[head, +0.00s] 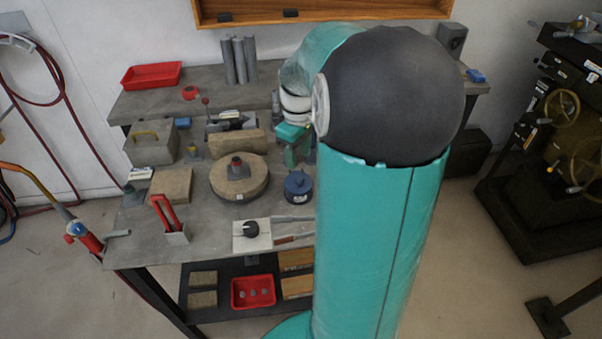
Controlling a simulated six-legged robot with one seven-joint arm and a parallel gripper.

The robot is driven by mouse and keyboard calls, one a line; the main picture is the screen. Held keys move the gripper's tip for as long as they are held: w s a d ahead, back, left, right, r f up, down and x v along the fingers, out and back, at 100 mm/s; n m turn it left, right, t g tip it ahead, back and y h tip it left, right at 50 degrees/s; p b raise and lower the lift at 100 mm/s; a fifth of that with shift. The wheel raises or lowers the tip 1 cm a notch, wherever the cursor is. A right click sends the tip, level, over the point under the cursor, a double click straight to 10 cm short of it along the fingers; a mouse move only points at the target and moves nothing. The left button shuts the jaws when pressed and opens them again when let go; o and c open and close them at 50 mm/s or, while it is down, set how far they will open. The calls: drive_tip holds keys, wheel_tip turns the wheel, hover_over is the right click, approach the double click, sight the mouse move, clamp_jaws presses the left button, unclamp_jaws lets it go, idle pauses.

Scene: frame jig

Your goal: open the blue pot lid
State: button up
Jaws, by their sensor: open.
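The blue pot (298,190) stands on the grey workbench, right of the round wooden disc and just left of my arm. It is small, round and dark blue, and its lid (298,177) appears to sit on top. My gripper (291,162) is teal and hangs above and slightly behind the pot in the picture. It looks apart from the lid, but the exact gap cannot be told. My gripper is open, and nothing shows between its fingers. My arm hides the bench to the right of the pot.
A round wooden disc (238,188) with a grey and red piece on it lies left of the pot. A white plate with a black knob (251,229) and several tools (292,238) lie in front. A wooden block (237,143) and grey cylinders (238,62) stand behind.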

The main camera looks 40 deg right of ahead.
sight(299, 178)
wheel_tip(299, 178, down, 8)
drive_tip(key=shift+d, duration=0.1)
drive_tip(key=shift+w, duration=0.1)
clamp_jaws()
